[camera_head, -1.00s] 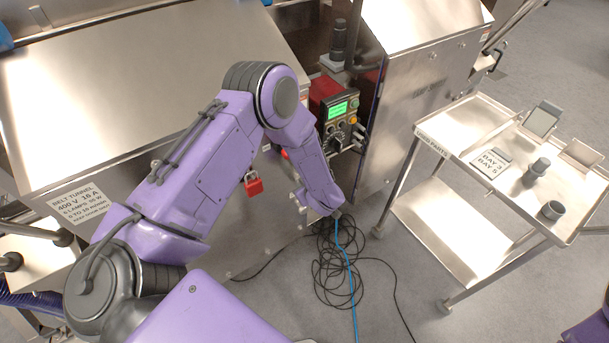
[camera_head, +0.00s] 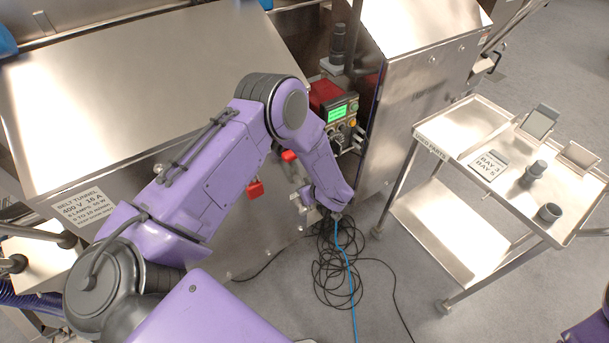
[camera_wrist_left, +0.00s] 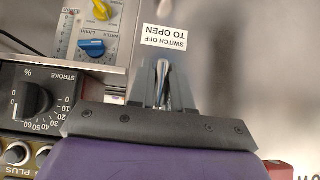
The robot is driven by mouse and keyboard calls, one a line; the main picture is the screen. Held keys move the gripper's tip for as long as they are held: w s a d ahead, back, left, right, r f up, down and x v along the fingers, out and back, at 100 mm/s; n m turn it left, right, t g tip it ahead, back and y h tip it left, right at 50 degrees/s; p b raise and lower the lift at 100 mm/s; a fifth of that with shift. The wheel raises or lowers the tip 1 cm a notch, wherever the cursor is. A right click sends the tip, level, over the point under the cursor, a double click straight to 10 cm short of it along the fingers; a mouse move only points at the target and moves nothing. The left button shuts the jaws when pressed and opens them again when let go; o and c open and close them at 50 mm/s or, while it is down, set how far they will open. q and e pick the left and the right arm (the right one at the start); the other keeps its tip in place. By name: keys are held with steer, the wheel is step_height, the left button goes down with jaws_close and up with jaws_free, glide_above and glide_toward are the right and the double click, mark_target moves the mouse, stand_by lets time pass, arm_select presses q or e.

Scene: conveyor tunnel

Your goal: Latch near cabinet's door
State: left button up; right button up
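The near steel cabinet (camera_head: 130,95) fills the left of the head view, its sloped top bare. A metal face with a "SWITCH OFF TO OPEN" label (camera_wrist_left: 168,38) shows in the left wrist view. My left gripper (camera_wrist_left: 164,85) is in front of this face, just below the label. Its fingers are close together, with a shiny narrow metal piece visible between them. I cannot tell whether they grip it. My right gripper is outside both views.
A red-topped control box (camera_head: 335,105) with a green display stands behind my left forearm. A red padlock (camera_head: 254,188) hangs on the near cabinet's front. Coiled cables (camera_head: 338,270) lie on the floor. A steel trolley (camera_head: 445,125) stands at right.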

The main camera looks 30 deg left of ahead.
arm_select(q)
steer(key=o, duration=0.3)
steer(key=shift+w+a+r, duration=0.1)
steer(key=shift+w+r, duration=0.05)
steer(key=shift+w, duration=0.05)
steer(key=shift+s, duration=0.1)
steer(key=b+v, duration=0.1)
steer(key=v, duration=0.9)
steer(key=shift+s+r, duration=0.1)
